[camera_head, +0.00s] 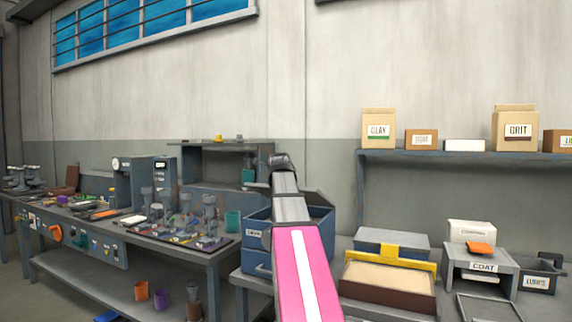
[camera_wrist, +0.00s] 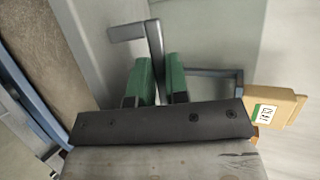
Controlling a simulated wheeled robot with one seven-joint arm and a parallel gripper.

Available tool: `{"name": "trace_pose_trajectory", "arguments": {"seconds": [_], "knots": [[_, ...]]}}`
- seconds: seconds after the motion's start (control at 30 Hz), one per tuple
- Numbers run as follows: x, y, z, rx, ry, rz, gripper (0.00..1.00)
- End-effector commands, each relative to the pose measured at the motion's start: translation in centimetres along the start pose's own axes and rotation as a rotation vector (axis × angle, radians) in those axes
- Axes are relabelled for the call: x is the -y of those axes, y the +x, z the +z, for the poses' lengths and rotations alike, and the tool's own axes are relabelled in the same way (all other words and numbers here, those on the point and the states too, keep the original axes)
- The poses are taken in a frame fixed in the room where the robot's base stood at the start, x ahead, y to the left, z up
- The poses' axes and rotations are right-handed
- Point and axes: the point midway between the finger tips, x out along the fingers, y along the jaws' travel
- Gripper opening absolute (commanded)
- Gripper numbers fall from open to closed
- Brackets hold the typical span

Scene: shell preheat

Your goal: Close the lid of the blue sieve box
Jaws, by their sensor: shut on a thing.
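The blue sieve box (camera_head: 258,233) stands on the bench in the head view, partly hidden behind my pink arm. Its grey lid (camera_head: 318,197) is open and tilted up at the box's right side. In the wrist view, my gripper (camera_wrist: 161,75) has its green fingers shut on a grey bar with a bent end (camera_wrist: 150,40), which looks like the lid's handle. The grey panel beside it (camera_wrist: 84,35) seems to be the lid, with a brown surface and blue rim (camera_wrist: 30,95) to its left. My gripper's fingers are hidden in the head view.
A yellow-barred box with a sand-filled brown tray (camera_head: 388,303) stands right of the sieve box. A CLAY box (camera_head: 379,115) sits on the wall shelf (camera_head: 450,154) and shows in the wrist view (camera_wrist: 282,92). A cluttered bench (camera_head: 205,255) lies to the left.

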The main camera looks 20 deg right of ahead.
Motion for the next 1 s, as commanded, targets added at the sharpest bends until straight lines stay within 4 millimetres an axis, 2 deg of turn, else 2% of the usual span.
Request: {"name": "trace_pose_trajectory", "arguments": {"seconds": [0.03,0.1,0.5,0.8,1.0], "knots": [[-1.6,-0.5,-0.1,-0.001,-0.015,-0.028,0.0],[-2.9,-0.6,-0.1,-0.001,-0.033,-0.069,0.0],[-9.5,-0.2,-0.1,0.0,-0.117,-0.272,0.0],[-12.3,0.5,-0.3,-0.003,-0.116,-0.278,0.0],[-13.2,0.8,-0.4,-0.004,-0.115,-0.276,0.0]]}}
